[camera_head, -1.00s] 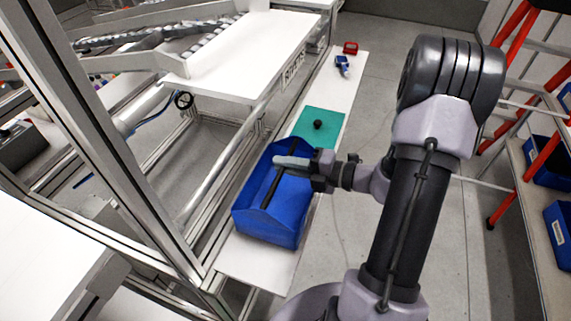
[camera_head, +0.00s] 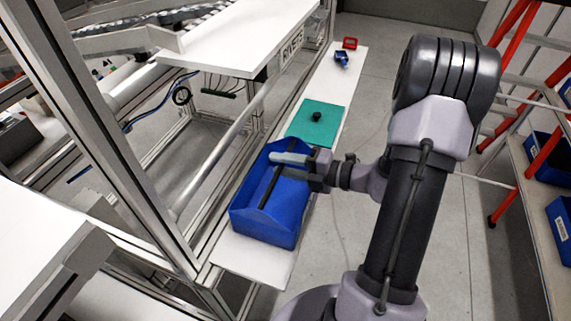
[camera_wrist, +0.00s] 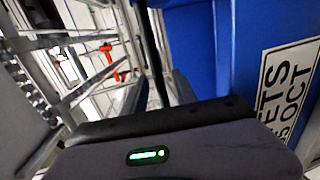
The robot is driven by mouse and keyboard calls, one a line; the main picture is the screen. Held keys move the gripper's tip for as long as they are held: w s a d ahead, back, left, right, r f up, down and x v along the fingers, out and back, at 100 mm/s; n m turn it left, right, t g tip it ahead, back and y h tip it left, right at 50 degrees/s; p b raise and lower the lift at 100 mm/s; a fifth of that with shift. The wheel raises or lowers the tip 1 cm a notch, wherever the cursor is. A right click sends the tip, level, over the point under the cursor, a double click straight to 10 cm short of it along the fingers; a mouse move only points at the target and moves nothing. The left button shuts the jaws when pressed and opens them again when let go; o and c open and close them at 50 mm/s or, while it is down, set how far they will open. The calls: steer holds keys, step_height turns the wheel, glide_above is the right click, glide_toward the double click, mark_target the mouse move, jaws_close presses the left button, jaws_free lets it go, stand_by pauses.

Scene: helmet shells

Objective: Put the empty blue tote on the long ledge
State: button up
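The blue tote (camera_head: 268,226) is open-topped and looks empty, with a dark bar running across its inside. In the head view it appears over the near part of the long white ledge (camera_head: 255,262); whether its base touches the ledge cannot be told. My gripper (camera_head: 290,159) is over the tote's top, at the far end of the dark bar. In the wrist view the tote's blue wall and white label (camera_wrist: 291,92) fill the right side. A dark bar shows near my fingers (camera_wrist: 160,92), but their grip on it is unclear.
A green mat (camera_head: 325,134) with a black knob (camera_head: 317,117) lies on the ledge just beyond the tote. A metal frame (camera_head: 150,190) borders the ledge on the left.

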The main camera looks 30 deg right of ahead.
steer(key=shift+s+d+r, duration=0.15)
steer(key=shift+d+r, duration=0.05)
steer(key=p+v, duration=0.3)
steer(key=v, duration=0.9)
steer(key=s+a+r+n+g, duration=0.1)
steer(key=a+r+n+g, duration=0.3)
steer(key=a+n, duration=0.55)
steer(key=s+a+r+n+g, duration=0.1)
steer(key=a+r+n+g, duration=0.1)
steer(key=a+n+g, duration=0.6)
steer(key=s+a+r+n+t+h, duration=0.2)
steer(key=s+a+r+n+h, duration=0.15)
steer(key=n, duration=0.95)
steer(key=s+a+r+n+t+h, duration=0.2)
steer(key=a+r+n+t+h, duration=0.15)
steer(key=n, duration=0.85)
step_height(320, 180, down, 11)
steer(key=b, duration=1.1)
steer(key=shift+s+r+g, duration=0.2)
steer(key=shift+r+g, duration=0.05)
steer(key=shift+g, duration=0.1)
